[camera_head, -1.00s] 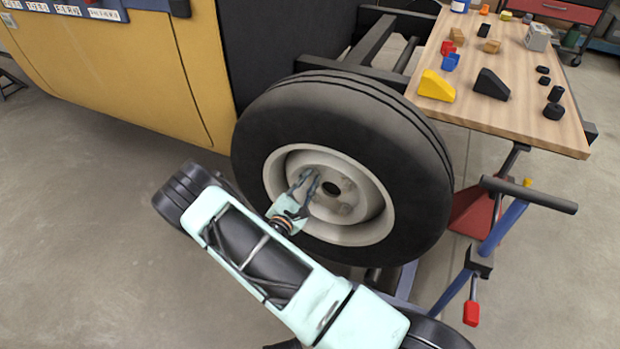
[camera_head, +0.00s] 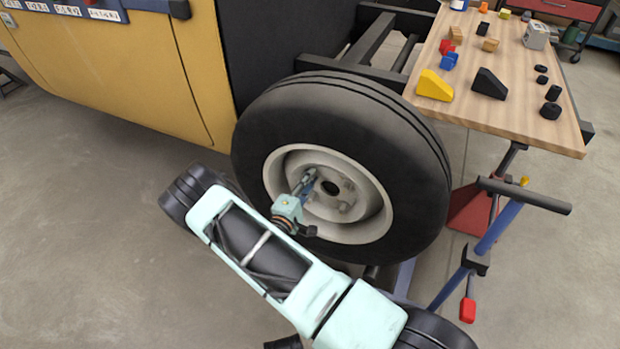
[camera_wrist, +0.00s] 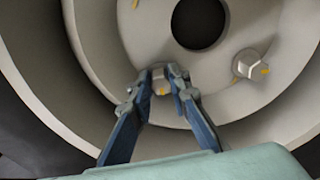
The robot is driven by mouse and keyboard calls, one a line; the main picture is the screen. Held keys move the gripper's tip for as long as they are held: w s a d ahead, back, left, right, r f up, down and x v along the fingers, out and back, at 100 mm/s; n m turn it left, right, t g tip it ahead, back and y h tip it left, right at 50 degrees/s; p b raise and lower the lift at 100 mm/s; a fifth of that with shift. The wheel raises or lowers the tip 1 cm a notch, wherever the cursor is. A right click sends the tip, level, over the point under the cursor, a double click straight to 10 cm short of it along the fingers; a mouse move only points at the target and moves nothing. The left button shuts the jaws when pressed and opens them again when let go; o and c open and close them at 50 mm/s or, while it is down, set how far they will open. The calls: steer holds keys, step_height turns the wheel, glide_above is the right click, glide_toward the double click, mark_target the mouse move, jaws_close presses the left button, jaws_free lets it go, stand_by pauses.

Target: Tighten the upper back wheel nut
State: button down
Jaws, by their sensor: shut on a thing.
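The wheel (camera_head: 340,110) has a black tyre and a pale rim with a dark round centre hole (camera_head: 330,188). My gripper (camera_head: 309,178) reaches into the rim, at the left of the hole in the head view. In the wrist view my gripper (camera_wrist: 163,72) has its two blue-grey fingers closed on a hex wheel nut (camera_wrist: 160,86) with a yellow mark. The fingertips touch both sides of it. In the head view the fingers hide this nut. Another wheel nut (camera_wrist: 250,66) with a yellow mark sits to the right, clear of the fingers.
A wooden bench (camera_head: 520,128) with coloured blocks and black parts stands at the right. A blue stand with a black bar (camera_head: 525,194) is to the right of the wheel. The yellow vehicle body (camera_head: 130,85) is at the left. The floor at the lower left is clear.

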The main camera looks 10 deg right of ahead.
steer(key=shift+f+m+p, duration=0.1)
steer(key=shift+m+p, duration=0.3)
steer(key=shift+m, duration=3.4)
steer(key=c, duration=1.8)
jaws_free()
steer(key=v, duration=1.2)
